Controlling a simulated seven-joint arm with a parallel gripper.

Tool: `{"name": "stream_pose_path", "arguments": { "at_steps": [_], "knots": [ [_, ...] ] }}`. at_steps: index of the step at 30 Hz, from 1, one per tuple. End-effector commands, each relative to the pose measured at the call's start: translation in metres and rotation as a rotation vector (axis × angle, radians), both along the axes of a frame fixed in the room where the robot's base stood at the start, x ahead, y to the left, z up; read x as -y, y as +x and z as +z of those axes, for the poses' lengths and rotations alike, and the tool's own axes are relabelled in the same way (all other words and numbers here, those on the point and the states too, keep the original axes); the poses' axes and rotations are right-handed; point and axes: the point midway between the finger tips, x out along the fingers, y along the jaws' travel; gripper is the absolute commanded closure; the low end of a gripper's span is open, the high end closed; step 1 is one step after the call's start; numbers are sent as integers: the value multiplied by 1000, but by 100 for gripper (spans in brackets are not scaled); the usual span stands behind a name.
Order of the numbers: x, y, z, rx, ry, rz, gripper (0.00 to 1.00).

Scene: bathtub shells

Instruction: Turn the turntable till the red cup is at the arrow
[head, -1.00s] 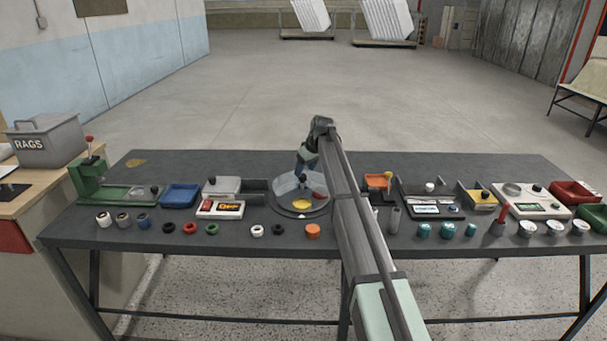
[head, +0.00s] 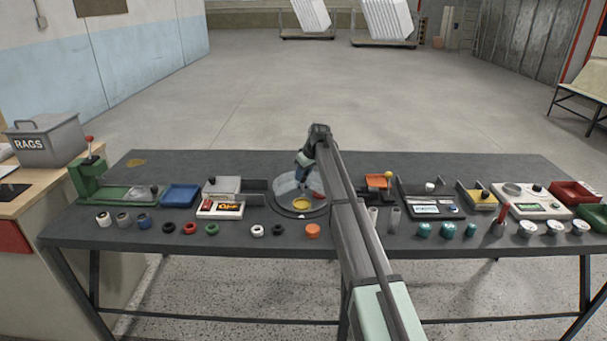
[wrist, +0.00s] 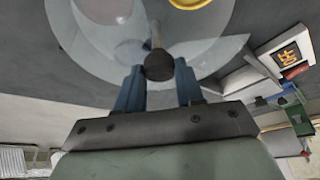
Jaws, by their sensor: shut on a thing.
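The round turntable (head: 277,207) stands at the middle of the table, with pale see-through panels on it. A yellow cup (head: 301,204) is at its front, beside the small white arrow mark (head: 302,216) at the near rim. The red cup (head: 318,195) is right of the yellow one, partly hidden by my arm. My gripper (head: 302,182) is down at the turntable. In the wrist view my gripper (wrist: 159,88) has its blue fingers shut on a dark round knob (wrist: 159,65). The yellow cup (wrist: 190,3) is cut by the top edge there.
A white box with an orange display (head: 220,208) and a grey tray stand left of the turntable. Small rings and an orange piece (head: 313,231) lie along the front. My arm hides part of the table.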

Motion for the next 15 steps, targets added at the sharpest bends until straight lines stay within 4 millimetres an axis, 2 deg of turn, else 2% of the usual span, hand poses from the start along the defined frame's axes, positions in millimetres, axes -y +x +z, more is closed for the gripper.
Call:
{"name": "stream_pose_path", "arguments": {
  "at_steps": [2,9,15],
  "knots": [
    [0,0,0,0,0,0,77],
    [0,0,0,0,0,0,100],
    [0,0,0,0,0,0,100]
  ]
}}
